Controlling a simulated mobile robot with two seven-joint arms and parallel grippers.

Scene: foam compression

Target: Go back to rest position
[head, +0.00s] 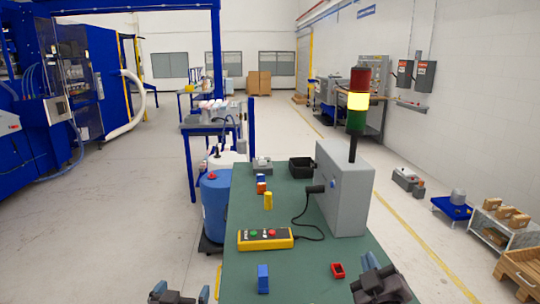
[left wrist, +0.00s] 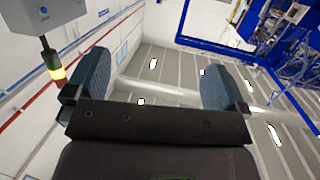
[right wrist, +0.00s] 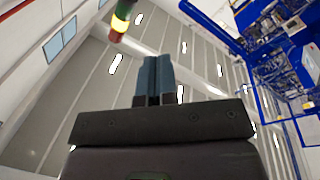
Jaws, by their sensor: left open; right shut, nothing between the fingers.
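My left gripper (head: 180,292) is at the bottom of the head view, left of the green table. In the left wrist view (left wrist: 152,85) its two blue fingers stand wide apart with nothing between them. My right gripper (head: 368,268) is at the bottom right, over the table's near right edge. In the right wrist view (right wrist: 153,78) its blue fingers are pressed together and hold nothing. Both grippers point upward, as the ceiling fills much of both wrist views.
The green table (head: 310,275) bears a blue block (head: 263,279), a red open box (head: 338,270), a yellow button box (head: 265,239), a yellow cylinder (head: 268,201), a black bin (head: 301,168) and a grey box (head: 345,190) with a signal tower (head: 357,100). A blue barrel (head: 215,205) stands left.

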